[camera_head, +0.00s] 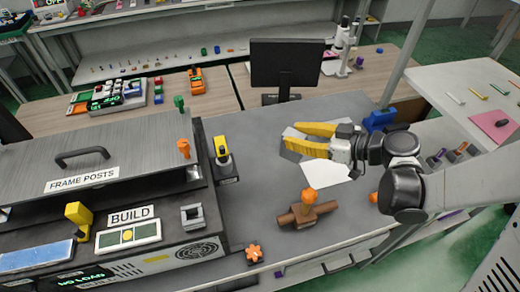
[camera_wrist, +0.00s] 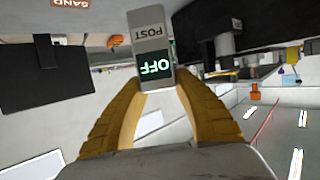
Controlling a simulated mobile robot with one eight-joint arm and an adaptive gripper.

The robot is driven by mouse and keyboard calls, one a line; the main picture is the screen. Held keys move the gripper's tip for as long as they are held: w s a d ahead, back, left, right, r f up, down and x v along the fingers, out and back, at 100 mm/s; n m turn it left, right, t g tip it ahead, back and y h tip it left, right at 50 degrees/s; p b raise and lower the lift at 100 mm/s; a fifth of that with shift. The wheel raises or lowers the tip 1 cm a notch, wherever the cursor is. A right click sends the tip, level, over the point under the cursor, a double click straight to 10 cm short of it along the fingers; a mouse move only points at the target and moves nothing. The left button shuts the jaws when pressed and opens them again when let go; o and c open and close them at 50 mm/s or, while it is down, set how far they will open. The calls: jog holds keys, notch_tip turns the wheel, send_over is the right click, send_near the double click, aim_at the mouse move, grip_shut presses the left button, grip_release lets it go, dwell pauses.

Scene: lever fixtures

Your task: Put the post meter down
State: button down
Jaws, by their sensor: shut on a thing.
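The post meter (camera_wrist: 151,45) is a grey block with a POST label and a green-lit OFF display, upside down in the wrist view. My gripper (camera_wrist: 157,84) has its two yellow fingers shut on the meter's near end. In the head view, my gripper (camera_head: 291,137) reaches left over the grey bench top (camera_head: 252,185), above white sheets. The meter is hard to make out there, and I cannot tell whether it touches the bench.
A brown valve with an orange knob (camera_head: 308,203) stands in front of my gripper. A dark monitor (camera_head: 285,64) is behind it and a blue block (camera_head: 379,120) behind my wrist. The FRAME POSTS machine (camera_head: 100,165) fills the left. Bench between machine and valve is mostly clear.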

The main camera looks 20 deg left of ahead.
jog(key=shift+s+a+f+n+g, duration=0.1)
jog(key=shift+a+f+n+g, duration=0.1)
jog(key=shift+a, duration=0.35)
jog(key=shift+a+f+n+g, duration=0.2)
jog(key=shift+a, duration=0.3)
jog(key=shift+w+a+f+b, duration=1.05)
jog(key=shift+a+f, duration=0.35)
jog(key=shift+f, duration=0.3)
jog(key=shift+w+a+f+b, duration=0.8)
jog(key=shift+w+a+f, duration=0.45)
jog(key=shift+f, duration=0.45)
jog(key=shift+w+a+f+b, duration=1)
jog(key=shift+a+f, duration=0.5)
jog(key=shift+f, duration=0.2)
jog(key=shift+f, duration=0.2)
jog(key=c, duration=1.1)
grip_release()
jog(key=shift+o, duration=0.2)
jog(key=shift+r, duration=0.1)
jog(key=shift+r, duration=0.1)
